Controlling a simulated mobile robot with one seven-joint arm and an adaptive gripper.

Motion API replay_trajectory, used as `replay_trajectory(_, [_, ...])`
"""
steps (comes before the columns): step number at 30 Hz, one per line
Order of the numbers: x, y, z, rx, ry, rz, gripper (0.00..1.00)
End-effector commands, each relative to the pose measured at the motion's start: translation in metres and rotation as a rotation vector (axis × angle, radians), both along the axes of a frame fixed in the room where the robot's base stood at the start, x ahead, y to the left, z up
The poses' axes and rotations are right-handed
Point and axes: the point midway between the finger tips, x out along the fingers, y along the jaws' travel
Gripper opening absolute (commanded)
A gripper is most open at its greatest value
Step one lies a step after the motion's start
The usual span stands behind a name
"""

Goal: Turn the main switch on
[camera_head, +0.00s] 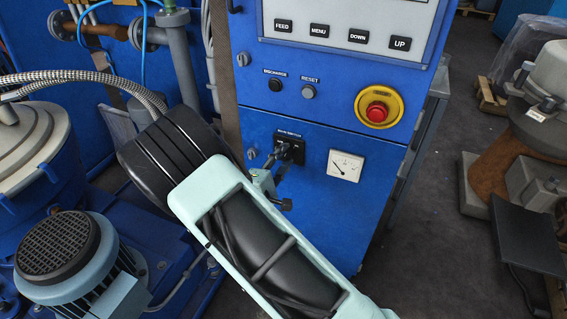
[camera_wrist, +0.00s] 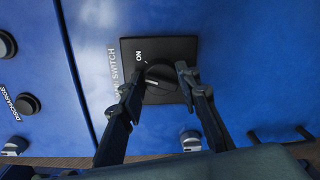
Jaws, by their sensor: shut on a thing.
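The main switch is a black square plate (camera_wrist: 180,48) with a round dark knob (camera_wrist: 160,74) on the blue cabinet front. In the wrist view its ON mark shows above and left of the knob. The knob's exact pointing direction is hard to tell. In the head view the switch (camera_head: 309,144) sits below the two push buttons, partly hidden by my gripper (camera_head: 287,152). In the wrist view my gripper (camera_wrist: 157,86) has one finger on each side of the knob and is shut on it.
A red emergency stop (camera_head: 377,111) on a yellow ring is above right of the switch. A white gauge (camera_head: 345,166) is just right of it. Discharge (camera_head: 275,85) and reset (camera_head: 308,91) buttons are above. A motor (camera_head: 66,255) stands at lower left.

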Motion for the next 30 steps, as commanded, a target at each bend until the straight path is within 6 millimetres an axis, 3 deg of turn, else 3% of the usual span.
replay_trajectory(15, [-0.0001, -0.0003, -0.0033, 0.349, -0.128, 0.001, 0.06])
replay_trajectory(30, [-0.0003, -0.0007, 0.0001, 0.431, -0.158, 0.001, 0.06])
